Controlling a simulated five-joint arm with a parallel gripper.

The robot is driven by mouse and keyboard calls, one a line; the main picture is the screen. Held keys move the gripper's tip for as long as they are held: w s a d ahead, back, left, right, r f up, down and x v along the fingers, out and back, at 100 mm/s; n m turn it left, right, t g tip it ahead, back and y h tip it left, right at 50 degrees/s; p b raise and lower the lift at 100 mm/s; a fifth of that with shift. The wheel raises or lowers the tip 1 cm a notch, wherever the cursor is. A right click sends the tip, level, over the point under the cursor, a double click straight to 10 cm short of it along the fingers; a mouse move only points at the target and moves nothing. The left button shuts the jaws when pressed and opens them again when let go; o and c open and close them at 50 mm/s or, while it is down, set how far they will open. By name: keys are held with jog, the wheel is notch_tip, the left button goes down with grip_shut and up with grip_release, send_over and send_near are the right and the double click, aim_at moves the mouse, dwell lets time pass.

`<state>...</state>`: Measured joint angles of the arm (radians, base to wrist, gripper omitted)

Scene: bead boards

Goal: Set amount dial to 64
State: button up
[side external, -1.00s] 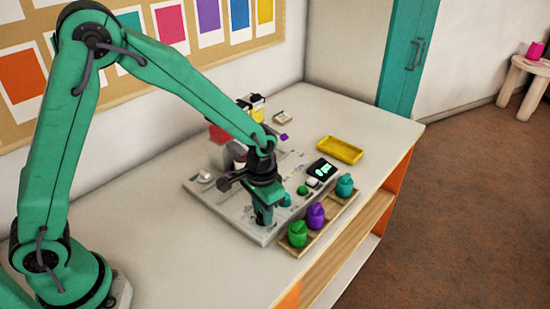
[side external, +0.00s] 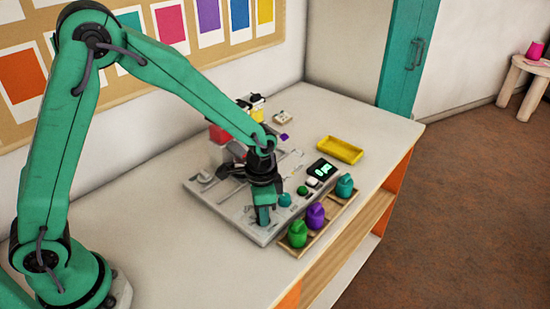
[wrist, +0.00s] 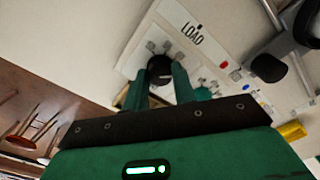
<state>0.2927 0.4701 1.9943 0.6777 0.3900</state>
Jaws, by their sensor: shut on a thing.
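The dial (wrist: 159,69) is a round black knob with tick marks around it on a pale board (wrist: 150,32). In the wrist view it sits between the two teal fingers of my gripper (wrist: 160,82), which is shut on it. In the side view my gripper (side external: 263,214) points down at the near part of the board (side external: 235,219) and hides the dial. A black display (side external: 322,170) on the board shows glowing green characters, too small to read for certain. The word LOAD is printed near the dial in the wrist view.
A yellow tray (side external: 340,150) lies beyond. Teal (side external: 285,200) and green (side external: 302,190) round parts sit close to my gripper.

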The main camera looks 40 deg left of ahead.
jog(key=shift+m, duration=1.3)
jog(key=shift+r, duration=0.1)
jog(key=o, duration=1)
notch_tip(320, 180, up, 8)
jog(key=shift+f, duration=0.25)
jog(key=shift+r, duration=0.1)
